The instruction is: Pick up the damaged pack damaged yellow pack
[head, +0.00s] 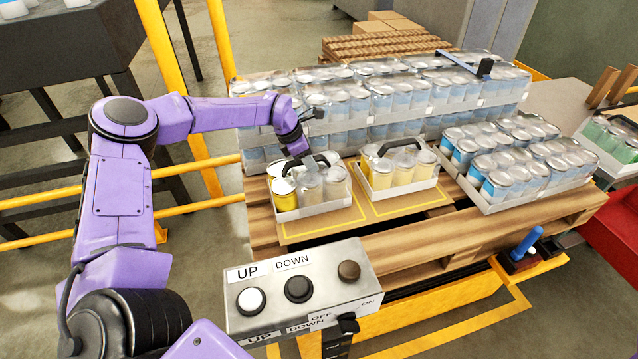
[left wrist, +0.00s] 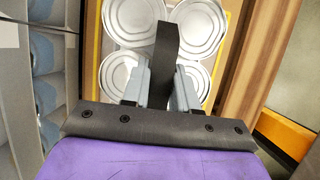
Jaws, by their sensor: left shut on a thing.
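A pack of yellow and pale cans (head: 312,203) in a white tray with a black handle stands on the yellow-marked board at the pallet's near left. My left gripper (head: 308,162) is over this pack, shut on its black handle. In the left wrist view the handle (left wrist: 165,55) runs between the fingers (left wrist: 160,88), with several can lids (left wrist: 203,28) below. A second yellow pack (head: 397,172), also with a black handle, stands just to the right. I cannot make out any damage on either pack. My right gripper is not in view.
Stacked packs of blue cans (head: 380,100) stand close behind, and more blue packs (head: 512,160) fill the pallet's right side. A control box (head: 300,290) with UP and DOWN buttons stands in front. Yellow rails (head: 200,160) are at the left. Green cans (head: 612,138) sit at the far right.

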